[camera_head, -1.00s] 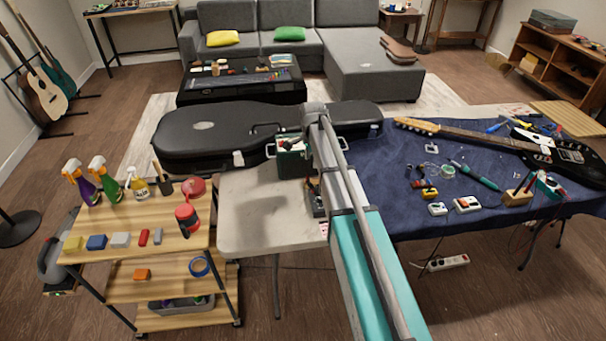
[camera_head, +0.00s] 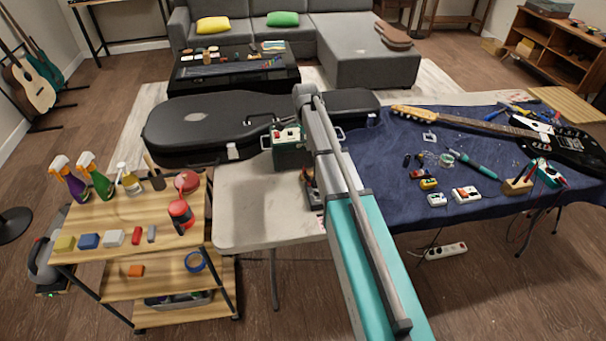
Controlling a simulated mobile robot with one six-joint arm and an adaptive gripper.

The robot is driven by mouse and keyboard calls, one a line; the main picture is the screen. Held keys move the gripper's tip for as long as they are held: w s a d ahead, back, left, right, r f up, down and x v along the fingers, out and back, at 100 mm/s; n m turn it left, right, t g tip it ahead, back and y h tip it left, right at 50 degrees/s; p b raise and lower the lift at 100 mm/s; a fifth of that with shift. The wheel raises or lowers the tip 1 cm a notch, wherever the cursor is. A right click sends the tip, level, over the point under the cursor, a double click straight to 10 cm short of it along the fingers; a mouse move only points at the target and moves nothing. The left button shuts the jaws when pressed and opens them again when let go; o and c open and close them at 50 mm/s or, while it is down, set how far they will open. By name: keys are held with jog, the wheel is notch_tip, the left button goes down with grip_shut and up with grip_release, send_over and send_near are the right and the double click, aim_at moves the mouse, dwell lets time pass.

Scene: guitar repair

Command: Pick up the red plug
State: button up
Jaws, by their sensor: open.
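A small red piece (camera_head: 417,174) lies on the blue cloth (camera_head: 385,205) of the right-hand table, just behind a small yellow box (camera_head: 428,184). It may be the red plug, but it is too small to be sure. Near it are a small white box (camera_head: 437,200) and a wider white box with red on top (camera_head: 466,195). My arm rises through the middle of the picture and stands left of these things.
A green box (camera_head: 289,156) and a dark item (camera_head: 309,190) partly behind my arm stand on the white table (camera_head: 245,205). A black guitar case (camera_head: 195,135) lies behind. An electric guitar (camera_head: 480,122) lies on the cloth. A wooden cart (camera_head: 85,262) with spray bottles stands left.

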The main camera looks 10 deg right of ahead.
aim_at(304, 168)
jog(key=shift+f+b, duration=3.85)
jog(key=shift+f, duration=0.25)
jog(key=shift+s+a+f+b, duration=0.1)
jog(key=shift+f+b, duration=1.2)
jog(key=shift+a+f+b, duration=0.1)
jog(key=shift+f+b, duration=1.2)
grip_shut()
